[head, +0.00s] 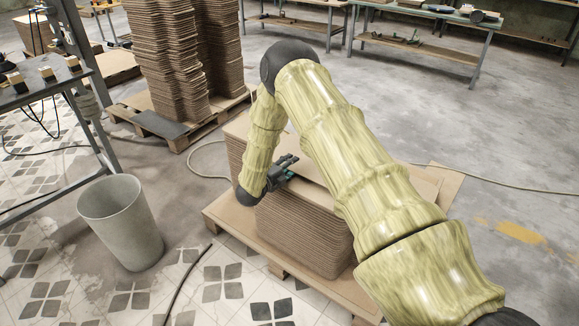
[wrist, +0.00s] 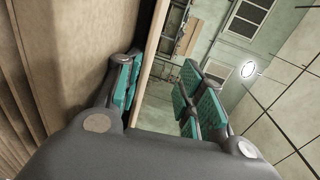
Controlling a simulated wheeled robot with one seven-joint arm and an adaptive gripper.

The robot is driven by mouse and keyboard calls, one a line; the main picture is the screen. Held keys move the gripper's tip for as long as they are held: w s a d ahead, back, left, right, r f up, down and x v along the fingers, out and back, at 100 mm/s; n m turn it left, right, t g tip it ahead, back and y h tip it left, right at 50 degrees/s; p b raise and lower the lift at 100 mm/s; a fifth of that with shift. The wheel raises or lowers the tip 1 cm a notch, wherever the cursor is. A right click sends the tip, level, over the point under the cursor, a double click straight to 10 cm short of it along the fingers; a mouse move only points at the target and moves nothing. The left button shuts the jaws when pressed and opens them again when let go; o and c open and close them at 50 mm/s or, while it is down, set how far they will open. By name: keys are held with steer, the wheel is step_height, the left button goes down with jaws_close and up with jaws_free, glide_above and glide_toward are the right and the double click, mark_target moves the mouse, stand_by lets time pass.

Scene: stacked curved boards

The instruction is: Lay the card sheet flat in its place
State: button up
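A stack of brown card boards (head: 300,232) stands on a wooden pallet (head: 228,222). What looks like the card sheet (head: 312,172) lies at the top of the stack, partly hidden behind my arm. My gripper (head: 284,168) is at the stack's upper left edge. In the wrist view, my gripper (wrist: 163,85) is open, with teal pads. A thin sheet edge (wrist: 151,65) runs between the fingers. The left finger is in a dark gap between this sheet and a broad brown board face (wrist: 85,45). The right finger stands apart from the sheet.
A grey bin (head: 122,222) stands to the left. Taller board stacks (head: 170,60) on another pallet (head: 178,135) are behind. A metal table (head: 40,85) is at the far left, and workbenches (head: 420,45) are at the back. Cables lie on the floor.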

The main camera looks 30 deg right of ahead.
mark_target(294, 165)
steer(key=shift+w+d+r+g+y+p, duration=0.1)
steer(key=shift+d+r+g+y+p, duration=0.2)
steer(key=shift+y+p, duration=0.55)
steer(key=shift+w+d+r+g+y+p, duration=0.15)
steer(key=shift+g+y+p, duration=0.25)
steer(key=shift+y+p, duration=0.4)
steer(key=shift+w+d+r+g+y+p, duration=0.1)
steer(key=shift+d+g+y+p, duration=0.3)
steer(key=shift+y+p, duration=0.65)
steer(key=shift+w+d+g+y+p, duration=0.1)
steer(key=shift+d+g+y+p, duration=0.3)
steer(key=shift+y+p, duration=0.55)
stand_by(0.4)
steer(key=shift+w+d+g+y+p, duration=0.1)
steer(key=shift+g+y+p, duration=0.2)
steer(key=shift+y+p, duration=0.5)
steer(key=shift+a+r+p, duration=0.35)
steer(key=shift+r+p, duration=0.2)
steer(key=shift+p, duration=0.05)
stand_by(1.3)
steer(key=shift+p+v, duration=1.4)
steer(key=shift+v, duration=1.25)
